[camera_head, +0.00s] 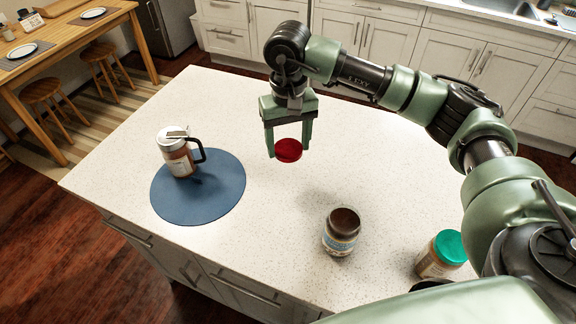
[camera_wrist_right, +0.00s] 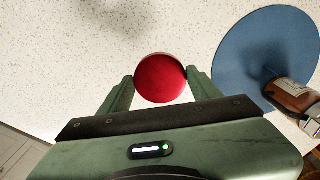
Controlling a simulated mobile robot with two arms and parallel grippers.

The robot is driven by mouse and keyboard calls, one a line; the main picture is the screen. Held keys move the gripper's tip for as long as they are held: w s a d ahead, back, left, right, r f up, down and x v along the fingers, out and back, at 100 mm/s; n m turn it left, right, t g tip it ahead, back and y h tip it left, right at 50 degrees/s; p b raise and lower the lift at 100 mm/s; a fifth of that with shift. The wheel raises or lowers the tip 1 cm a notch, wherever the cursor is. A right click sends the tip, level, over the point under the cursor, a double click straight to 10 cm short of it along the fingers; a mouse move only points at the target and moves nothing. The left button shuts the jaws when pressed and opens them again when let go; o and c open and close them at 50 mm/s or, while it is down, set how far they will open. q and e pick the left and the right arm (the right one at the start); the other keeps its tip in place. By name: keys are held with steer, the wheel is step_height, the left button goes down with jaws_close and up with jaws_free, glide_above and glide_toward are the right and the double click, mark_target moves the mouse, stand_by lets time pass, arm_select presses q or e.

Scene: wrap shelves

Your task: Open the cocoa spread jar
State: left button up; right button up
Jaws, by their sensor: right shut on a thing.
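The cocoa spread jar (camera_head: 341,233) stands upright on the white counter at the lower middle of the head view. Its top is uncovered and shows dark brown. My right gripper (camera_head: 288,148) is shut on a round red lid (camera_head: 289,151) and holds it above the counter, up and to the left of the jar. The lid (camera_wrist_right: 160,78) also shows between the two fingers in the right wrist view. The jar is not in the right wrist view. My left gripper is not in view.
A round blue mat (camera_head: 225,197) bears a dispenser with a black handle (camera_head: 178,160) at the left. It also shows in the wrist view (camera_wrist_right: 290,96). A jar with a green lid (camera_head: 441,256) stands at the right, near my arm. The counter (camera_head: 300,200) between is clear.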

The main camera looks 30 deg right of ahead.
steer(key=p, duration=0.1)
glide_above(288, 180)
step_height(288, 180, down, 6)
steer(key=shift+f, duration=0.15)
step_height(288, 180, down, 3)
steer(key=shift+f+p, duration=0.15)
steer(key=shift+p, duration=0.55)
steer(key=shift+f, duration=0.4)
steer(key=shift+f+b, duration=0.2)
steer(key=shift+b, duration=0.1)
steer(key=o, duration=1.6)
